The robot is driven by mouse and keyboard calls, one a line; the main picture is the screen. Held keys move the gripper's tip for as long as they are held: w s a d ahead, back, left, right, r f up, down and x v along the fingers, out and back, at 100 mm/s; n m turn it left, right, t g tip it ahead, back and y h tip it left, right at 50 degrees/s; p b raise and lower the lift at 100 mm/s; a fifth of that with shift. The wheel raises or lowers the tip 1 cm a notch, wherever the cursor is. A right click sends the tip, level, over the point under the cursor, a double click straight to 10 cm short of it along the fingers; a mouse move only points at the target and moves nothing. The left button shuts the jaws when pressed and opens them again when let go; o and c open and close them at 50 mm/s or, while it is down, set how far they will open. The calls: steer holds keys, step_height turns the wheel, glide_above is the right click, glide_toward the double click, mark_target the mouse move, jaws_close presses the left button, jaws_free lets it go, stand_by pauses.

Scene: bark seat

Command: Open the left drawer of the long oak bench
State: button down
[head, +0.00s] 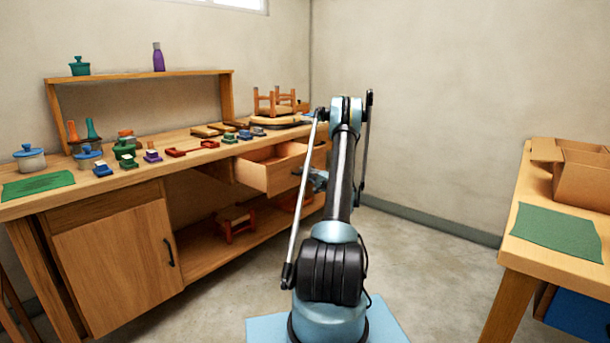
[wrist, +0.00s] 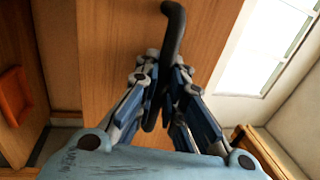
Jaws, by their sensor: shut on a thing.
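The long oak bench (head: 190,140) runs along the left wall. A drawer (head: 284,176) under its top stands well out, with its open inside showing from above. My gripper (wrist: 160,110) is shut on the dark curved handle (wrist: 173,32) of a wooden front (wrist: 115,50) in the wrist view. In the head view my arm hides most of the gripper and the handle; a bit of blue shows just right of the drawer front.
Pots, small coloured pieces and a small upturned stool (head: 275,103) stand on the bench top. A red-brown item (head: 235,222) sits on the lower shelf. A cabinet door (head: 120,255) is closed at the left. Another table (head: 520,250) with a cardboard box (head: 580,178) stands right.

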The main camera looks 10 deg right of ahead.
steer(key=shift+s+a+f, duration=0.1)
steer(key=shift+a+f, duration=0.05)
steer(key=shift+a, duration=0.1)
steer(key=c, duration=1.8)
jaws_free()
steer(key=shift+c, duration=0.2)
steer(key=shift+o, duration=0.9)
steer(key=shift+d, duration=0.15)
steer(key=shift+d, duration=0.1)
steer(key=shift+s+d, duration=0.2)
steer(key=shift+d, duration=0.1)
steer(key=v, duration=1.1)
steer(key=shift+a+f, duration=0.1)
